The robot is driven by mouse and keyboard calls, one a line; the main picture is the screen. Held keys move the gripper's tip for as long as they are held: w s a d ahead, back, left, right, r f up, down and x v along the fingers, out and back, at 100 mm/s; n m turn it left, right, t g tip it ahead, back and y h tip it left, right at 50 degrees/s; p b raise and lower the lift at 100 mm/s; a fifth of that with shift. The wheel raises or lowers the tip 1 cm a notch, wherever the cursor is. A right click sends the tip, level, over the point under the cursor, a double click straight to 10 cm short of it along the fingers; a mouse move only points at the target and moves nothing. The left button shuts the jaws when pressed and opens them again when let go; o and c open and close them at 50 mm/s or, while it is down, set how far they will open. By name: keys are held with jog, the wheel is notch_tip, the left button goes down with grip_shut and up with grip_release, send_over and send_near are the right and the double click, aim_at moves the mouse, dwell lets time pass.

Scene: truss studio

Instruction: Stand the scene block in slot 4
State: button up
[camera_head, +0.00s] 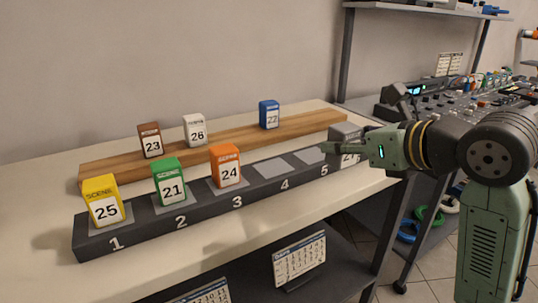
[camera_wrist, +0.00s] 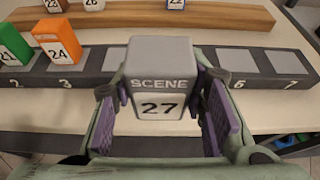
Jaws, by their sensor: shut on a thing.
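My gripper (camera_head: 342,149) is shut on a grey scene block (camera_wrist: 160,103) marked SCENE 27. In the wrist view the block is between the purple pads, its label facing the camera. In the head view the block (camera_head: 345,131) is partly hidden by my gripper, near the right part of the dark numbered rack (camera_head: 140,236). Slot 4 (camera_head: 270,169) is empty, between the orange block 24 in slot 3 and empty slot 5 (camera_head: 308,156). In the wrist view the held block and my gripper hide the labels of slots 4 and 5.
Yellow block 25 (camera_head: 104,202), green block 21 (camera_head: 169,182) and orange block 24 (camera_head: 225,166) stand in slots 1 to 3. Behind, a wooden rail (camera_head: 235,137) carries brown 23, white 26 and a blue block. Slots 6 (camera_wrist: 224,61) and 7 (camera_wrist: 268,62) are empty.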

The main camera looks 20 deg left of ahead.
jog(key=a, duration=0.4)
jog(key=w+a+f+p, duration=0.1)
jog(key=a, duration=0.4)
jog(key=w+a+p, duration=0.1)
jog(key=a, duration=0.4)
jog(key=shift+w+a+f, duration=0.15)
jog(key=shift+w, duration=0.1)
jog(key=shift+f+p, duration=0.5)
jog(key=shift+f, duration=1.25)
jog(key=shift+f, duration=0.1)
jog(key=shift+f+b, duration=0.1)
jog(key=shift+b, duration=0.2)
jog(key=o, duration=1.2)
jog(key=shift+r+p, duration=0.25)
jog(key=shift+p, duration=0.05)
jog(key=b+v, duration=0.1)
jog(key=v, duration=1.1)
